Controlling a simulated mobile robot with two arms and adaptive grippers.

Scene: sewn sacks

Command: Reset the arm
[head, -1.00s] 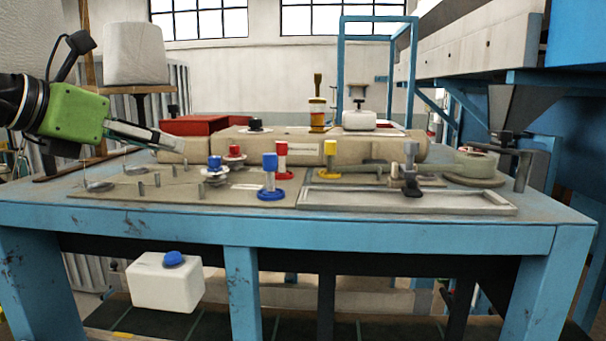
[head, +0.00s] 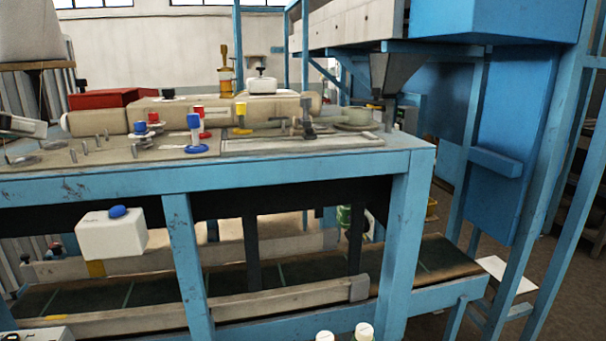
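Only the tip end of my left gripper (head: 22,126) shows, at the left edge of the head view. It is grey and sits at the height of the blue workbench's top (head: 290,158), by its left part. The rest of that arm is outside the picture. Whether its fingers are open or shut does not show, and I see nothing held. My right gripper is not in view.
A conveyor (head: 260,278) runs below. Blue posts stand right.

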